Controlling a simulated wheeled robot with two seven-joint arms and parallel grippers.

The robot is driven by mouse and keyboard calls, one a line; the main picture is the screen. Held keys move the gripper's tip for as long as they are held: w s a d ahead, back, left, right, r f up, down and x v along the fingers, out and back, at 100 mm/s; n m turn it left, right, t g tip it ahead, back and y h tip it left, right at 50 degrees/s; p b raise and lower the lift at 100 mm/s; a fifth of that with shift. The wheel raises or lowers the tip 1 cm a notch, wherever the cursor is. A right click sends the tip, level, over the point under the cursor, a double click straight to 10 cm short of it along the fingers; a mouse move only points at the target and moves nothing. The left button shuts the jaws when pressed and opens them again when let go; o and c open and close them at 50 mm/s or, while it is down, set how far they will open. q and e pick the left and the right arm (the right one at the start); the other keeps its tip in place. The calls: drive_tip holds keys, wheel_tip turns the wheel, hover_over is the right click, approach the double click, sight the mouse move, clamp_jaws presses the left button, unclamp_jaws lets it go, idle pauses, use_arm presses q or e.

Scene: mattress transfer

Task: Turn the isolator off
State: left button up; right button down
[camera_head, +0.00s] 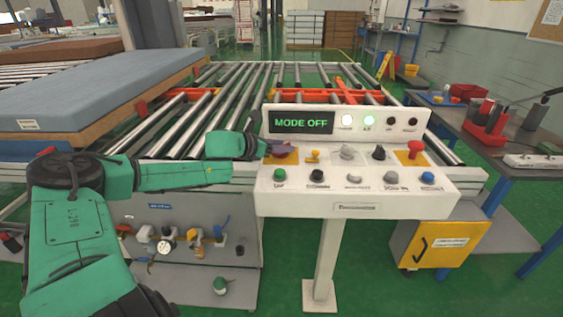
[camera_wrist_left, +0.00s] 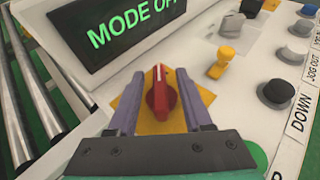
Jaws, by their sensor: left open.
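The isolator is a red rotary knob (camera_wrist_left: 160,93) on a yellow plate (camera_wrist_left: 202,95) below the display in the left wrist view. Its white mark points toward the display. My left gripper (camera_wrist_left: 161,104) is open, with one finger on each side of the knob; I cannot tell whether they touch it. In the head view my left gripper (camera_head: 281,152) is over the left end of the control panel (camera_head: 330,207) and hides most of the knob. The display (camera_head: 301,122) reads "MODE OFF". My right gripper is not in view.
A yellow switch (camera_head: 314,157), a grey knob (camera_head: 347,152), a black knob (camera_head: 379,152) and a red mushroom button (camera_head: 415,148) line the panel, with several push buttons in front. Rollers (camera_head: 215,110) lie behind. A mattress (camera_head: 100,92) is at left, a workbench (camera_head: 515,150) at right.

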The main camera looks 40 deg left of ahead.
use_arm(q)
drive_tip(key=shift+f, duration=0.15)
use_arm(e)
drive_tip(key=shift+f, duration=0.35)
use_arm(q)
drive_tip(key=shift+c, duration=0.3)
clamp_jaws()
